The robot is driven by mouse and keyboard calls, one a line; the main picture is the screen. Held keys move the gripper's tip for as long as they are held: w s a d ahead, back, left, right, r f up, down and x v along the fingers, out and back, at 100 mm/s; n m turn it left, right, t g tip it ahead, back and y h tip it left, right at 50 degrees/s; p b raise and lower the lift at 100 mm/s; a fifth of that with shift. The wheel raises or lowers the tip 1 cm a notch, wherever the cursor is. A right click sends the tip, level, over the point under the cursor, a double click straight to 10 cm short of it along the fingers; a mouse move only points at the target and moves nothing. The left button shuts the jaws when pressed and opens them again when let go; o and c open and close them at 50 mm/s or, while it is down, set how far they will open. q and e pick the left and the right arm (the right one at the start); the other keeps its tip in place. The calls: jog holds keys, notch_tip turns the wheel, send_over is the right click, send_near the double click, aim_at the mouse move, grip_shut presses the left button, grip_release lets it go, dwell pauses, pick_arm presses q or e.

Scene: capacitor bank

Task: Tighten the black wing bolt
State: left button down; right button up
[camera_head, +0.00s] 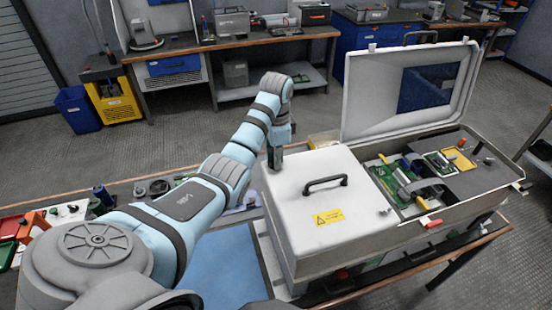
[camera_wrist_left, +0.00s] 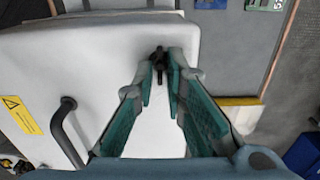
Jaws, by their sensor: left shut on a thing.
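The black wing bolt (camera_wrist_left: 158,61) shows in the left wrist view on the white lid near its edge. My left gripper (camera_wrist_left: 164,72) has its teal-padded fingertips closed around it. In the head view my left arm reaches in from the left, and the left gripper (camera_head: 275,155) points down at the far left corner of the white box (camera_head: 310,195). The bolt is hidden there behind the gripper. My right gripper is in neither view.
A black handle (camera_head: 325,184) stands up from the lid beside a yellow warning label (camera_head: 327,217). An open case (camera_head: 400,90) with circuit boards is joined on the right. A blue mat (camera_head: 228,270) lies at the left. Small parts clutter the bench's left side.

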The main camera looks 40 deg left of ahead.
pick_arm(q)
jog(key=c, duration=1.8)
grip_release()
jog(key=shift+w, duration=0.1)
